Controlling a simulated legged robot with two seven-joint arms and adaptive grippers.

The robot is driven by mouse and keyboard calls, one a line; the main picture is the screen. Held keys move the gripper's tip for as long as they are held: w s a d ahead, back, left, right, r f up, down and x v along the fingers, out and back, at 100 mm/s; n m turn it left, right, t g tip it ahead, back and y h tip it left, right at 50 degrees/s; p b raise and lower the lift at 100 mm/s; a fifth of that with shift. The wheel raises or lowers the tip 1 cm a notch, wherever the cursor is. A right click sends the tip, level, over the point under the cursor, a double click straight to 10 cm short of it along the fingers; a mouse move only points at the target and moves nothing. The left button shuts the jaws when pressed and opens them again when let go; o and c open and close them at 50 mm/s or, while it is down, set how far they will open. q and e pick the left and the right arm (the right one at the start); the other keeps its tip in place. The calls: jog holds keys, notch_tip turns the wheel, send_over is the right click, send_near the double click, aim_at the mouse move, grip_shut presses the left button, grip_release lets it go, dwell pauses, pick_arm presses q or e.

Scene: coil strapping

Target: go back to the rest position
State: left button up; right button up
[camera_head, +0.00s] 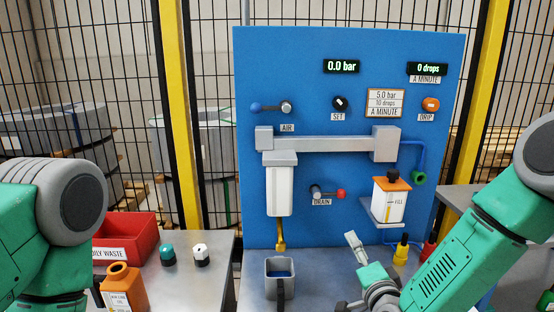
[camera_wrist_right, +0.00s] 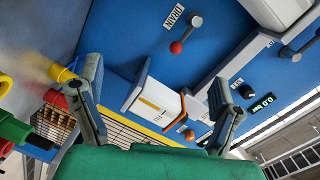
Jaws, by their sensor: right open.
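My right gripper (camera_head: 350,274) is low in front of the blue panel (camera_head: 350,185), right of the grey cup (camera_head: 280,272) and below the white oil reservoir with the orange cap (camera_head: 391,205). In the right wrist view my right gripper (camera_wrist_right: 155,72) has its two fingers spread wide, with nothing between them. The reservoir (camera_wrist_right: 160,100) shows beyond the gap between the fingers, apart from them. My left arm comes in at the left edge of the head view; its gripper is out of view.
A red waste bin (camera_head: 125,235), an orange bottle (camera_head: 123,288) and two small caps, green (camera_head: 168,255) and white (camera_head: 200,254), are on the left table. Yellow (camera_head: 401,252) and red (camera_head: 428,250) fittings stand near my right forearm. Drain lever (camera_head: 327,193) projects from the panel.

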jog(key=s+d+f+n+g+y+b, duration=0.15)
jog(key=s+f+n+g, duration=0.25)
jog(key=s+f, duration=0.5)
jog(key=s+f+n+g+h+b, duration=0.1)
jog(key=s+f+n+g+b, duration=0.2)
jog(key=s+f, duration=0.6)
jog(key=s+d+f+n+g+h, duration=0.1)
jog(key=s+d+f+n+g, duration=0.2)
jog(key=s, duration=0.7)
jog(key=s+d+f+n+g+b, duration=0.1)
jog(key=s+d+f+n+g, duration=0.2)
jog(key=s, duration=0.8)
notch_tip(320, 180, down, 4)
jog(key=d+g, duration=0.2)
jog(key=g, duration=0.1)
jog(key=shift+s+r+h, duration=0.15)
jog(key=shift+s+h, duration=0.15)
jog(key=shift+h, duration=0.05)
jog(key=shift+w, duration=0.15)
